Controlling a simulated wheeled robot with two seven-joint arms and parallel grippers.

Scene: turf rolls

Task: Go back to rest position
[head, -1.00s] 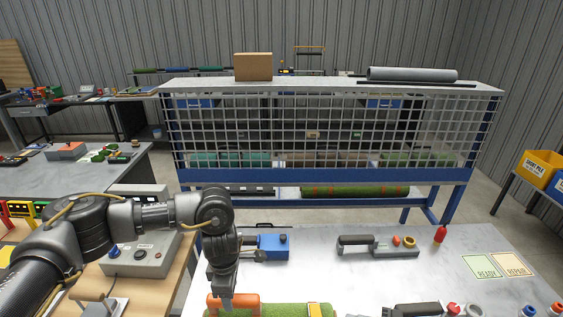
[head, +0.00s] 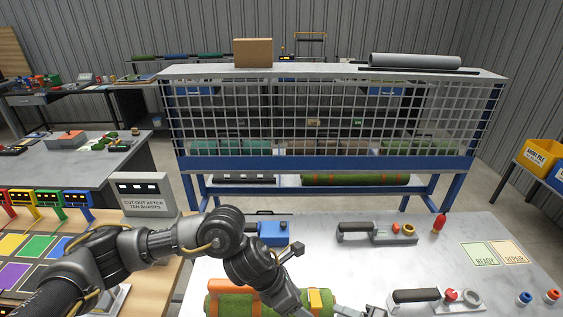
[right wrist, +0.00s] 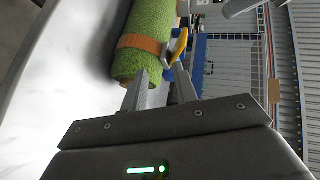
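A green turf roll (head: 232,305) with an orange band and a yellow tag (head: 315,299) lies at the front of the light worktop, partly cut off by the lower edge. My left arm comes in from the left and its hand passes in front of the roll; its fingertips are out of sight. My right gripper (head: 360,312) just shows at the bottom edge, right of the roll. In the right wrist view its two fingers (right wrist: 162,88) stand apart with nothing held between them. The roll (right wrist: 152,38) and its orange band lie just beyond the fingertips; contact is unclear.
The worktop (head: 330,270) also carries a blue device (head: 272,233), a black-handled tool (head: 375,234), a second handled tool (head: 435,298) and a red-topped item (head: 439,223). A mesh-fronted rack (head: 320,163) stands behind. A grey sign box (head: 143,195) stands at the left.

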